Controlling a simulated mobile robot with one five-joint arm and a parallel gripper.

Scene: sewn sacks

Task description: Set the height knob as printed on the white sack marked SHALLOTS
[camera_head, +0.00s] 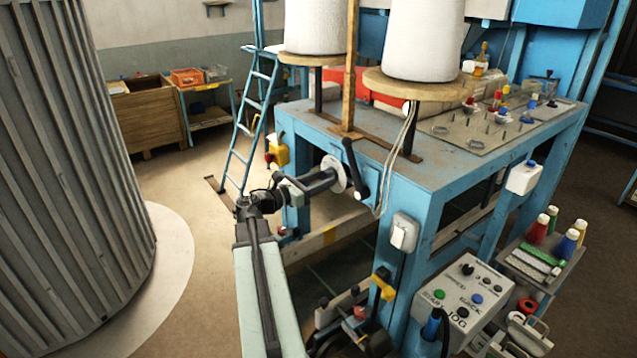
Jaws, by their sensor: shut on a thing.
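My gripper (292,189), at the end of my arm, reaches the blue machine frame from the left. The jaws partly cover the knob, and any marks on the disc are too small to read. A black crank handle (355,172) is just right of the disc. No sack marked SHALLOTS shows in this view.
Two large white rolls (424,40) stand on wooden discs above the blue table (380,145). A grey control box (461,297) with coloured buttons is at the lower right. A blue ladder (250,115) stands behind. A ribbed grey column (70,160) fills the left; bare floor lies between.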

